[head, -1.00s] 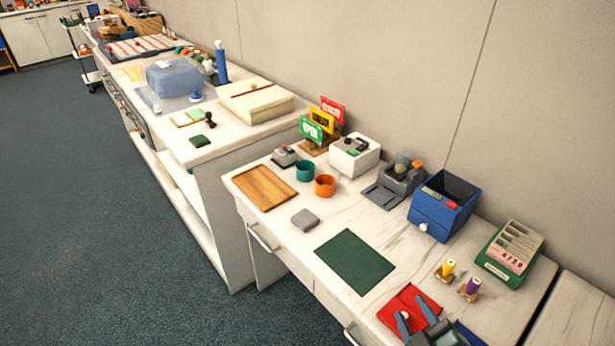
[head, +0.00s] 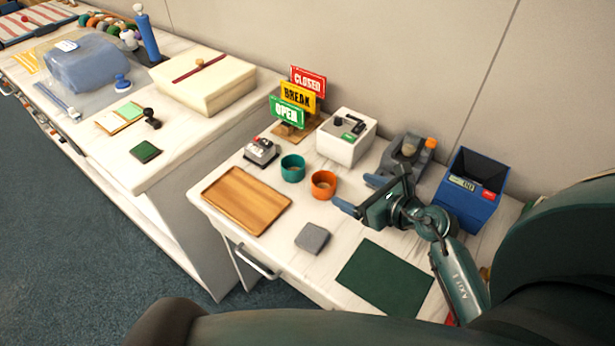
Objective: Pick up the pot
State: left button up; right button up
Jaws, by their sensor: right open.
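Two small round open pots stand side by side on the white counter in the head view: a teal pot (head: 292,168) and an orange pot (head: 324,185). My right gripper (head: 370,192) is open and empty, just to the right of the orange pot. One finger points toward the orange pot, and I see no clear contact. Both pots are upright, and the gripper hides neither. My left gripper is out of view.
A wooden tray (head: 246,201) and a grey block (head: 312,238) lie before the pots, with a dark green mat (head: 385,278) to the right. Behind stand the OPEN sign (head: 287,112), a white box (head: 346,138), a grey device (head: 400,158) and a blue bin (head: 470,193).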

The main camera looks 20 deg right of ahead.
send_near(316, 177)
jog(key=x, duration=0.3)
jog(key=shift+w+d, duration=0.3)
jog(key=x, duration=0.5)
jog(key=shift+a+f, duration=0.2)
jog(key=shift+a, duration=0.15)
jog(key=shift+c, duration=0.5)
jog(key=c, duration=1)
jog(key=shift+o, duration=0.2)
jog(key=shift+r, duration=0.15)
